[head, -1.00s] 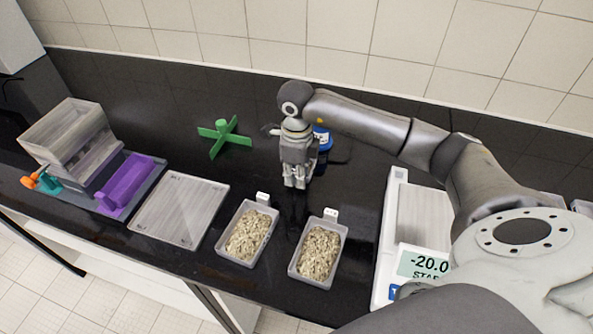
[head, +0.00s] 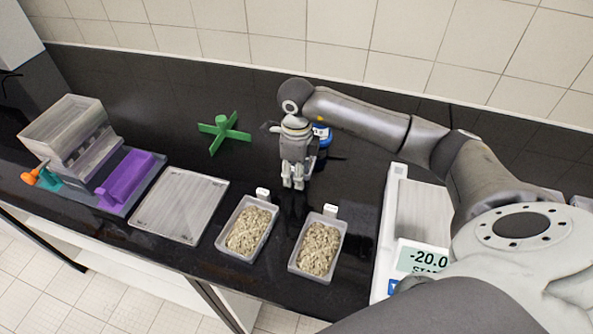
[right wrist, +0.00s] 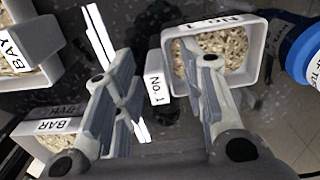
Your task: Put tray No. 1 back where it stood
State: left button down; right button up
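Tray No. 1 (right wrist: 168,50) is a pale grey tray filled with grain, in the upper right of the right wrist view. Its white "No. 1" tag (right wrist: 157,88) shows between the spread fingers of my right gripper (right wrist: 155,85). The right gripper is open and empty. In the head view this gripper (head: 293,184) points down at the bench, just behind two grain-filled trays, a left one (head: 234,254) and a right one (head: 311,276). Their tags are unreadable there, so I cannot tell which is No. 1. My left gripper is not in view.
A scale (head: 421,259) reading "-20.0" stands at right, partly behind my arm. A flat grey plate (head: 180,205) lies left of the trays. Farther left are a purple piece (head: 127,178) and a clear box (head: 65,130). A green cross (head: 222,132) stands behind; a blue-lidded jar (head: 322,133) is behind the gripper.

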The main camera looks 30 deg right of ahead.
notch_tip(320, 180, up, 11)
jog(key=b, duration=0.3)
jog(key=shift+r, duration=0.6)
